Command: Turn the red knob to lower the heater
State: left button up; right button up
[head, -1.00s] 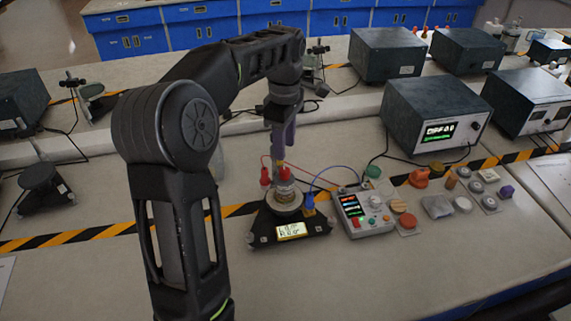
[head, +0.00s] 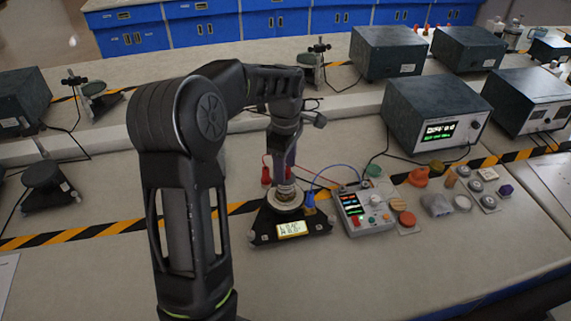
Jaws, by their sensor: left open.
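My left gripper (head: 284,178) points down over the round metal-topped apparatus (head: 285,207) on a black base. It is small and dark here, and its fingertips are close to the top of the apparatus. A red fitting (head: 266,174) shows just left of the gripper; the arm hides most of what lies under the jaws. I cannot tell whether the red knob is this fitting or a part hidden under the gripper. The black base has a lit display (head: 291,229) at its front. My right gripper is not in view.
A control box (head: 365,213) with a lit screen and coloured buttons stands right of the apparatus, joined by red and blue wires. Several coloured discs and caps lie beyond it. A grey power unit (head: 432,112) stands behind.

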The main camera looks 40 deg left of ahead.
pick_arm(q)
jog(key=shift+c, duration=0.6)
grip_shut()
